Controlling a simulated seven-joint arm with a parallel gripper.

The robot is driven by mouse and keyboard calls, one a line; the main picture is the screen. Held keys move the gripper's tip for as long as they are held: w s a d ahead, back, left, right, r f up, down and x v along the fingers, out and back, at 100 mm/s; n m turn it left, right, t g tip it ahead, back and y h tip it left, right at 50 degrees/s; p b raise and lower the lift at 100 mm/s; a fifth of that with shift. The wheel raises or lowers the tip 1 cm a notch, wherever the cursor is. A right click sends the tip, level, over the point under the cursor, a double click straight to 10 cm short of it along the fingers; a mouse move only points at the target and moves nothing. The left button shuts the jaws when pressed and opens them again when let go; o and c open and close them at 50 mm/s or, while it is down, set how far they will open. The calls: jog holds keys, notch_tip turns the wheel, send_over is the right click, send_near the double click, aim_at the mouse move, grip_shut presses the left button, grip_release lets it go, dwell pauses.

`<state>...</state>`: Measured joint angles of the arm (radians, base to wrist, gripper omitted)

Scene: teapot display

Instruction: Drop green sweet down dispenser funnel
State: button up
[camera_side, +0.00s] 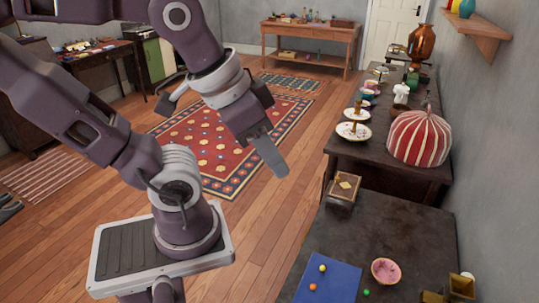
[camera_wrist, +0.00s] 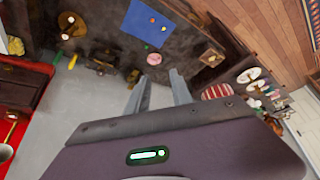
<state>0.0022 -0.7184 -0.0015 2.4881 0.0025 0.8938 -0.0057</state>
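The green sweet (camera_side: 366,292) is a small ball on the dark table, between the blue mat (camera_side: 329,280) and the pink bowl (camera_side: 385,271). It also shows as a tiny dot in the wrist view (camera_wrist: 146,47). A brassy object (camera_side: 461,285), perhaps the dispenser, is cut off at the lower right of the side view; I cannot make out a funnel. My gripper (camera_side: 275,165) is raised over the floor, left of the table and well apart from the sweet. In the wrist view its two fingers (camera_wrist: 160,88) stand apart with nothing between them.
A yellow sweet (camera_side: 322,268) and an orange sweet (camera_side: 312,287) lie on the blue mat. A small box (camera_side: 343,188) stands at the table's far left corner. A striped dome (camera_side: 420,138) and tiered plates (camera_side: 353,131) stand on the table behind. The grey wall borders the right side.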

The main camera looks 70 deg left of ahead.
jog(key=shift+s, duration=0.3)
jog(key=m+g, duration=0.5)
jog(key=m, duration=0.1)
send_over(367, 291)
jog(key=a, duration=0.3)
notch_tip(367, 291, down, 24)
jog(key=shift+m+g+h, duration=0.3)
jog(key=shift+g+h, duration=0.2)
jog(key=d+f, duration=0.1)
jog(key=f, duration=0.5)
jog(key=d+f, duration=0.1)
jog(key=f, duration=1.1)
jog(key=shift+w+d+f, duration=0.1)
jog(key=shift+d+f, duration=0.2)
jog(key=shift+d, duration=0.1)
grip_shut()
